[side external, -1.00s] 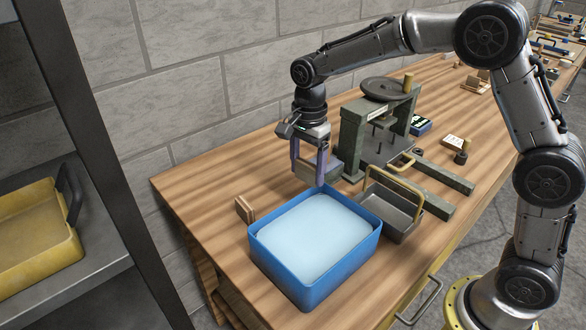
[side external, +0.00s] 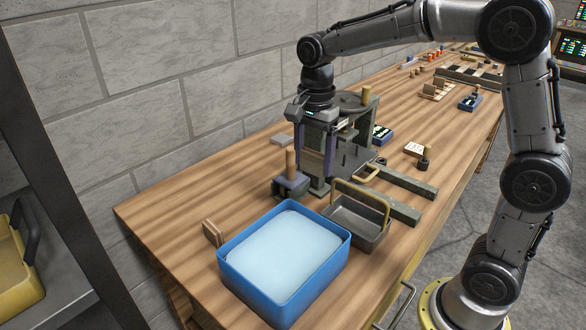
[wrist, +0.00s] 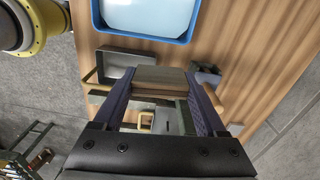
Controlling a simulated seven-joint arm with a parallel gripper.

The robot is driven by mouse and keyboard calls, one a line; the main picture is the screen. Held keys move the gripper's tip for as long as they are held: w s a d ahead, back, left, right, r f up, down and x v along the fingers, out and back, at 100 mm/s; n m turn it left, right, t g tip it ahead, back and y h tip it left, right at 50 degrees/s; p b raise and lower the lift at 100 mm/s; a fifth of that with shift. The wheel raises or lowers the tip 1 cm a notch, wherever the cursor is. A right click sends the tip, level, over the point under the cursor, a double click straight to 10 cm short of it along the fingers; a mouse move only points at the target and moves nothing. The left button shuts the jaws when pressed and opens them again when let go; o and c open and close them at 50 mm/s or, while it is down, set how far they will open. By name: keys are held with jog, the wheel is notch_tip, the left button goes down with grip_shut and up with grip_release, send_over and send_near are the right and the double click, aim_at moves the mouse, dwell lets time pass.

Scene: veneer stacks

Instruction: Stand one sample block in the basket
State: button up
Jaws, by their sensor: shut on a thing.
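My gripper (side external: 315,178) is shut on a tan wooden block (wrist: 158,80), which spans between its purple fingers in the wrist view. In the side view the fingers hang in front of the green press, behind the grey basket, and the block is hard to make out there. The grey metal basket (side external: 352,229) with a yellow handle stands on the bench, right of the blue bin. Its inside looks empty. The basket also shows in the wrist view (wrist: 122,68), left of and beyond the held block.
A blue bin (side external: 233,272) with a pale inside stands beside the basket. A dark block with a wooden peg (side external: 290,184) is just left of the gripper. The green press (side external: 402,211) stands behind the basket. Small wooden pieces (side external: 212,233) stand left of the bin.

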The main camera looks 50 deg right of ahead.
jog(key=s+d, duration=0.8)
jog(key=d, duration=0.3)
send_over(359, 222)
notch_tip(359, 222, down, 7)
jog(key=shift+a+f+m, duration=0.1)
jog(key=shift+f+m, duration=0.3)
jog(key=shift+f, duration=0.05)
jog(key=shift+f, duration=4.6)
jog(key=shift+f, duration=0.4)
jog(key=o, duration=1.3)
jog(key=shift+c, duration=0.2)
